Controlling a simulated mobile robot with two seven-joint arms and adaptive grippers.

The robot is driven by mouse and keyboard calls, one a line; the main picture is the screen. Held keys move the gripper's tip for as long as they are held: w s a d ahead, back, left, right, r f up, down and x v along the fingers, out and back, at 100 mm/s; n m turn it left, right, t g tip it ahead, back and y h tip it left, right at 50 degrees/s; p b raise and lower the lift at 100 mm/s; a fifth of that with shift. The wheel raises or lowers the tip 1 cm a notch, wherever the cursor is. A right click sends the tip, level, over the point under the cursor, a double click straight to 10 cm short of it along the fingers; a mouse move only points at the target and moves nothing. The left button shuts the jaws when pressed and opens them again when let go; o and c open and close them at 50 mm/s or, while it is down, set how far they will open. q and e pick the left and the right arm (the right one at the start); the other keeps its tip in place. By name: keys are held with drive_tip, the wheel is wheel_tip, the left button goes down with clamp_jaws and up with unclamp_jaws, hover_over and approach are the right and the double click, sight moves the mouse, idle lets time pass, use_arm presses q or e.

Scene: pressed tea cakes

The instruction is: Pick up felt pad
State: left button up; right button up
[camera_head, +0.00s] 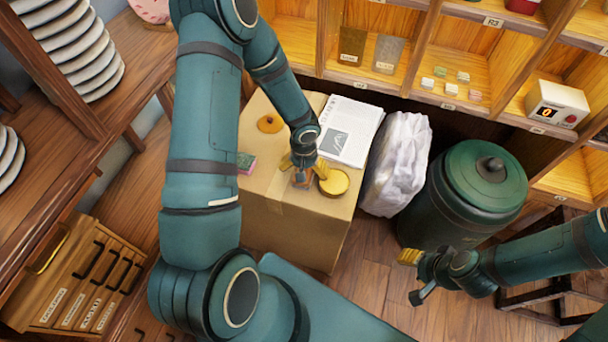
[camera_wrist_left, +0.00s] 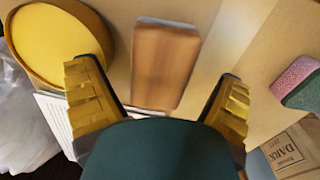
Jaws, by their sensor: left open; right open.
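A brown, wood-coloured block with rounded edges (camera_head: 301,181) lies on the cardboard box (camera_head: 275,215); it also shows in the left wrist view (camera_wrist_left: 165,65). A small pink and green pad (camera_head: 245,163) lies at the box's left edge and shows at the right of the wrist view (camera_wrist_left: 298,84). I cannot tell for certain which of these is the felt pad. My left gripper (camera_head: 304,166) is open, with its fingers to either side of the brown block and visible gaps between in the wrist view. My right gripper (camera_head: 413,275) is open and empty, far right of the box.
A yellow round tin (camera_head: 334,182) sits close beside the left gripper. A white bag (camera_head: 397,165) and a green canister (camera_head: 477,187) stand right of the box. Shelves (camera_head: 450,65) line the back.

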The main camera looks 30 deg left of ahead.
use_arm(q)
drive_tip(key=shift+s, duration=0.1)
drive_tip(key=c, duration=1.2)
drive_tip(key=shift+c, duration=1.2)
drive_tip(key=shift+f, duration=0.1)
drive_tip(key=shift+s, duration=0.15)
wheel_tip(320, 180, up, 10)
drive_tip(key=p, duration=0.3)
drive_tip(key=shift+w, duration=0.2)
